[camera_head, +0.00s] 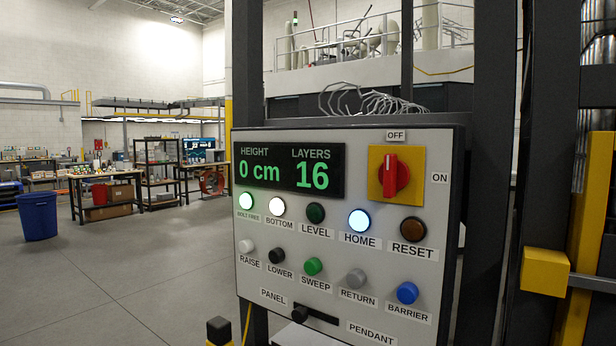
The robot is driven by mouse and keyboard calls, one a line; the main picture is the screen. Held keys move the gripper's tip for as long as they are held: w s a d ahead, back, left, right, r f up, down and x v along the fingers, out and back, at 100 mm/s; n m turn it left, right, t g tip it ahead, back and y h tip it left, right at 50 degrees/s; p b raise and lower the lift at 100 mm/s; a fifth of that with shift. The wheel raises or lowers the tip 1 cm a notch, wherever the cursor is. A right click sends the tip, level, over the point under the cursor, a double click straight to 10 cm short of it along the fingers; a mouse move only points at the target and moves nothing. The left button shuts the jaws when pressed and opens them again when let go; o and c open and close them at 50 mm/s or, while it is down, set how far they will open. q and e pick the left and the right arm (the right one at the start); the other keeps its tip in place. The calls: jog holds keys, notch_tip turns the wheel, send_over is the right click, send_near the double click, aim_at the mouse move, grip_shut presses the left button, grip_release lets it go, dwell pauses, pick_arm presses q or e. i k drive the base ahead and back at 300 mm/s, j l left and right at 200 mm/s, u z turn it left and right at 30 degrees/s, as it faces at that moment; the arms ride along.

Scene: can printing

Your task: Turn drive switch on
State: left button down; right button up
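The drive switch is a red rotary knob (394,175) on a yellow square plate (411,160) at the upper right of a grey control panel (350,215). Its handle stands about upright, toward the OFF label (396,135) above it. The ON label (439,178) is to the right of the plate. The display (290,172) reads HEIGHT 0 cm and LAYERS 16. The BOLT FREE (246,201), BOTTOM (277,206) and HOME (359,220) lamps are lit; LEVEL (316,213) and RESET (412,229) look dark. Neither gripper shows.
Push buttons line the panel's lower half, with a PANEL/PENDANT selector (300,313) below. Dark posts (493,150) and a yellow block (545,271) stand at the right. A blue bin (38,215) and workbenches (105,180) are far left. The floor between is open.

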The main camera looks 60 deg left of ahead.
aim_at(394, 175)
jog(key=u, duration=1.75)
